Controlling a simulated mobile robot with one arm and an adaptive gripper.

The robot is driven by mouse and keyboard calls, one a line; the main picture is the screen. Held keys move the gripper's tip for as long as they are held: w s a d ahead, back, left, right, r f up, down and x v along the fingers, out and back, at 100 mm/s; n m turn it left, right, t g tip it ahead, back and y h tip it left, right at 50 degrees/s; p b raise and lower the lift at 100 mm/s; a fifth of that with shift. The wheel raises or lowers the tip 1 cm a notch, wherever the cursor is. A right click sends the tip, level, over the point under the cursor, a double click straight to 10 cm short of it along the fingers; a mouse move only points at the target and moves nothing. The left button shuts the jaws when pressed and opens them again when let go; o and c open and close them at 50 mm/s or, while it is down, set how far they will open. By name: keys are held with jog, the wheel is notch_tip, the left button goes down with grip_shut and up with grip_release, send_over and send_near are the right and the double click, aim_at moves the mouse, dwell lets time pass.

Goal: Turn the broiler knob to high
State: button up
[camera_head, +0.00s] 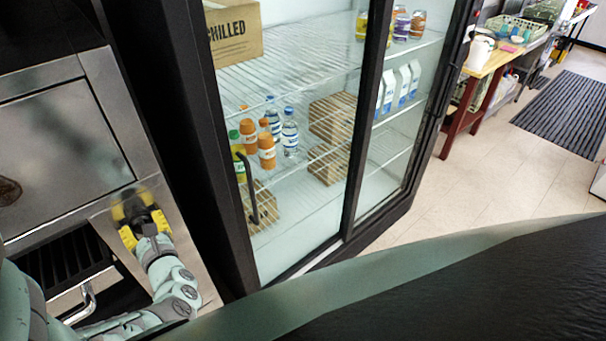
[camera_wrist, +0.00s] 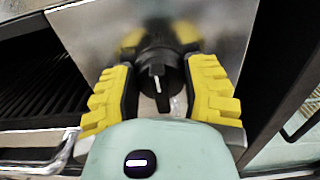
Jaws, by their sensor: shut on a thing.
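The broiler knob (camera_wrist: 158,77) is a round black dial with a raised grip and a pale pointer line, set on a steel panel (camera_wrist: 100,35). In the wrist view it sits between the two yellow-padded fingers of my gripper (camera_wrist: 160,92), which are shut on it from both sides. The pointer line runs nearly straight along the picture's vertical. In the head view my gripper (camera_head: 140,218) is against the steel panel at the lower left and hides most of the knob. I cannot read any setting marks.
A glass-door fridge (camera_head: 350,130) with bottles and boxes stands just right of the panel. A black grille (camera_head: 62,262) and a metal handle (camera_head: 85,300) lie left of my gripper. A wooden table (camera_head: 490,60) stands far right, with open floor (camera_head: 480,165) before it.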

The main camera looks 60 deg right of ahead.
jog(key=shift+f+n+b, duration=0.15)
jog(key=shift+n+b, duration=0.25)
jog(key=shift+b, duration=0.3)
jog(key=shift+a+f+n+b, duration=0.15)
jog(key=shift+n+b, duration=0.55)
jog(key=shift+b, duration=0.45)
jog(key=n+b, duration=0.2)
jog(key=b, duration=0.1)
jog(key=n+b, duration=0.1)
jog(key=b, duration=0.2)
jog(key=shift+a+f+n, duration=0.1)
jog(key=shift+f+n, duration=0.1)
jog(key=shift+n, duration=0.2)
jog(key=n+b, duration=0.6)
jog(key=b, duration=0.2)
jog(key=shift+w, duration=0.1)
jog(key=n+b, duration=0.3)
jog(key=b, duration=0.1)
jog(key=shift+a+n, duration=0.15)
jog(key=shift+n, duration=0.25)
jog(key=n+b, duration=0.5)
